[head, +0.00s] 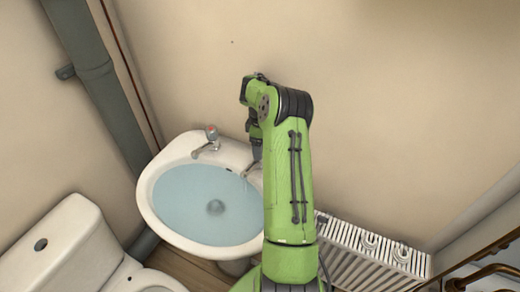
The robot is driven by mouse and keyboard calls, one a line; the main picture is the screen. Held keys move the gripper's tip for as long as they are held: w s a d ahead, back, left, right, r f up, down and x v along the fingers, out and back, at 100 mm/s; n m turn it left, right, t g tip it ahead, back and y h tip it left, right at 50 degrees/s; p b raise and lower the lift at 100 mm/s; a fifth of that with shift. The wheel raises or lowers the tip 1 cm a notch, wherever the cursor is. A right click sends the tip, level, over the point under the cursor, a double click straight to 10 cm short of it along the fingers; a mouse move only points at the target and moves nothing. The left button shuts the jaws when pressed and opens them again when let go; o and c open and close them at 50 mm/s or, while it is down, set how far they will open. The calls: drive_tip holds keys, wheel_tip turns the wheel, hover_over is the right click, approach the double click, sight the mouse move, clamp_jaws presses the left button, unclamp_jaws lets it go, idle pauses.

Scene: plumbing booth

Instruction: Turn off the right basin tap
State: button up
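The white basin (178,152) is fixed to the wall and has bluish water in it, with a dark round drain spot under the water. The right basin tap (250,171) shows only its spout; my arm and gripper cover its top. A thin pale trace below the spout looks like running water. My gripper (257,150) points down over the right tap, close to its top. Its fingers are too small and hidden to tell open from shut, or whether they touch the tap. The left basin tap (209,140) has a red top and stands clear.
A white toilet (60,250) stands at the lower left. A grey pipe (90,75) runs down the wall at the left. A white radiator (370,255) is on the wall to the right of my arm, with copper pipes (485,275) at the lower right. The wall above the basin is bare.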

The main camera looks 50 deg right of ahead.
drive_tip(key=shift+f, duration=0.6)
drive_tip(key=c, duration=1)
